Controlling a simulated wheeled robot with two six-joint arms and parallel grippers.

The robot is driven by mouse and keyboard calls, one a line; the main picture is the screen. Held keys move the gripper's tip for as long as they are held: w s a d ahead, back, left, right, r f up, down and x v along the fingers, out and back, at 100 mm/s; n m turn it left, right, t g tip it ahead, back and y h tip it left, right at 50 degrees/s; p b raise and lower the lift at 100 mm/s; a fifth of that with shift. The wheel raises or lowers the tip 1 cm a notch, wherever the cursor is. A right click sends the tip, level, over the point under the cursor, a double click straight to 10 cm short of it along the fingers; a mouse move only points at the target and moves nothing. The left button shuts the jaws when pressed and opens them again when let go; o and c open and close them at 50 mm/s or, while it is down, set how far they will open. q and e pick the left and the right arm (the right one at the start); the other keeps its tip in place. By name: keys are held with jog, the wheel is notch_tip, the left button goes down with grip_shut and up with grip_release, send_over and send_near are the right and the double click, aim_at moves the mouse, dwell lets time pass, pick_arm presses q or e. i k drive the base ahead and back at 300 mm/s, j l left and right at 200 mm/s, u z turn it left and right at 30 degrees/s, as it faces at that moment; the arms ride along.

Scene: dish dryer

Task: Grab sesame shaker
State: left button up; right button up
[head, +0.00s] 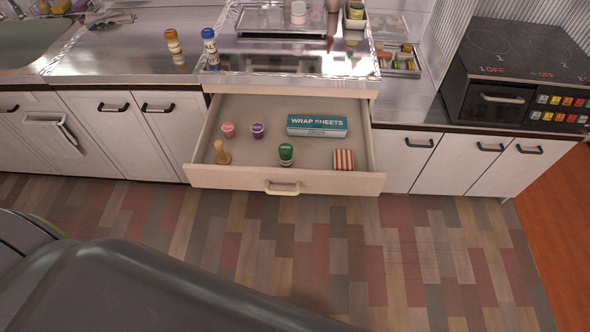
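No label reading sesame can be made out. Two shakers stand on the steel counter left of the drawer: one with an orange-brown cap (173,42) and one with a blue cap (209,41). A green-capped jar (286,154) stands in the open drawer (325,181), near its front. I cannot tell which of these is the sesame shaker. Neither of my grippers is in view.
The drawer also holds pink (228,130) and purple (258,131) small containers, a wrap sheets box (317,125), a striped item (343,159) and a wooden item (222,153). It juts out over the floor. A black stove (515,70) stands right.

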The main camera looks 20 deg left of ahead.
aim_at(171, 36)
jog(key=u, duration=1.35)
